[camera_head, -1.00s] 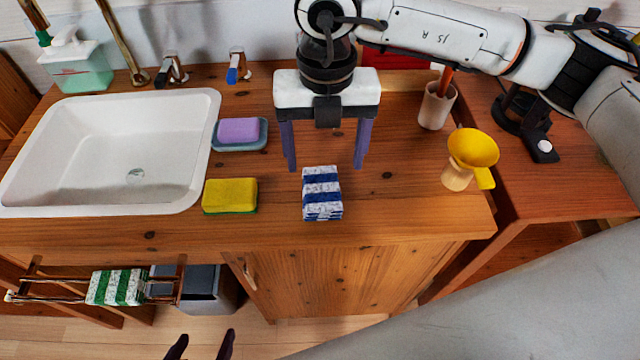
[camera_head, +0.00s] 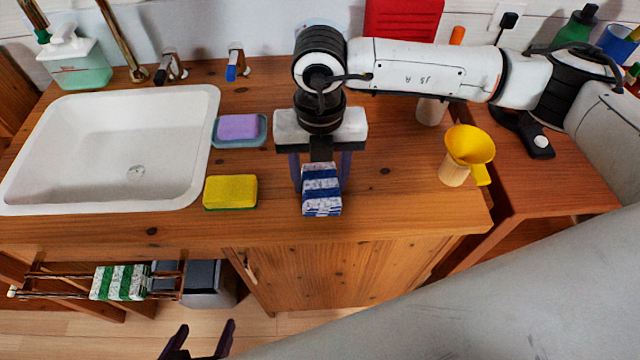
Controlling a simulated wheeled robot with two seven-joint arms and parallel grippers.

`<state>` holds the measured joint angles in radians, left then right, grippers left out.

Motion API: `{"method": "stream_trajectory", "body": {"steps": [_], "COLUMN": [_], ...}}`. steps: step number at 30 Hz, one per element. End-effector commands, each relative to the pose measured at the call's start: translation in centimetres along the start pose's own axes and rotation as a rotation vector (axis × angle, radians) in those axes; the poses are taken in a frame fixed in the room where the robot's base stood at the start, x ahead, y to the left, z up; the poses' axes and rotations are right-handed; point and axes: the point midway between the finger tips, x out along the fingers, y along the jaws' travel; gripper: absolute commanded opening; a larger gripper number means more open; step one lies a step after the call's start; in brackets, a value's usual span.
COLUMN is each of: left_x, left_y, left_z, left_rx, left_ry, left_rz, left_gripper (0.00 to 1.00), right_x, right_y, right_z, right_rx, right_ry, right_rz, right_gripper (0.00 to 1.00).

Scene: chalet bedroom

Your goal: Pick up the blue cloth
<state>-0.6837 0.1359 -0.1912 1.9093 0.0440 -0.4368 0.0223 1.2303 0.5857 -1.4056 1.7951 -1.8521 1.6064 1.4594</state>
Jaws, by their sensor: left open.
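The blue cloth (camera_head: 322,190), folded and striped blue and white, lies on the wooden counter near its front edge. My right gripper (camera_head: 320,184) points down just behind and around it, one finger on each side. The finger tips are close to the cloth's sides, partly hidden by it; I cannot tell whether they press on it. My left gripper (camera_head: 202,342) is at the bottom edge of the view, open and empty, low in front of the counter.
A yellow sponge (camera_head: 230,192) and purple soap in a blue dish (camera_head: 240,130) lie left of the cloth, beside the white sink (camera_head: 110,150). A yellow funnel (camera_head: 470,146) stands right. A green-striped cloth (camera_head: 120,283) hangs on a rail below.

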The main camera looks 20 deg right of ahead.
Motion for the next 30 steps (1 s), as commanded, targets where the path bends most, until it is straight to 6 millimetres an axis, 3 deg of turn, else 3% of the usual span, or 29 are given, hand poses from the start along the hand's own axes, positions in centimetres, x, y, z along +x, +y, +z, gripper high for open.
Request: {"method": "stream_trajectory", "body": {"steps": [3, 11, 24, 30], "left_x": [0.0, 0.1, 0.7, 0.7], "left_y": [0.0, 0.0, -0.1, -0.1], "left_z": [-0.1, -0.1, 0.7, 0.9], "left_rx": [0.000, 0.000, 0.000, -0.001], "left_ry": [0.002, 0.002, 0.001, -0.002], "left_rz": [0.000, 0.000, 0.000, 0.000], "left_gripper": [0.69, 0.69, 0.69, 0.69], "right_x": [0.0, -0.5, -8.3, -10.0], "right_y": [0.0, 0.0, 0.1, 0.0], "right_z": [0.0, 0.0, 0.1, 0.0], "right_rx": [0.000, 0.000, -0.001, -0.001], "right_ry": [0.000, -0.001, -0.004, -0.001], "right_rz": [0.000, 0.001, 0.002, 0.001], "right_gripper": [0.26, 0.26, 0.26, 0.26]}}
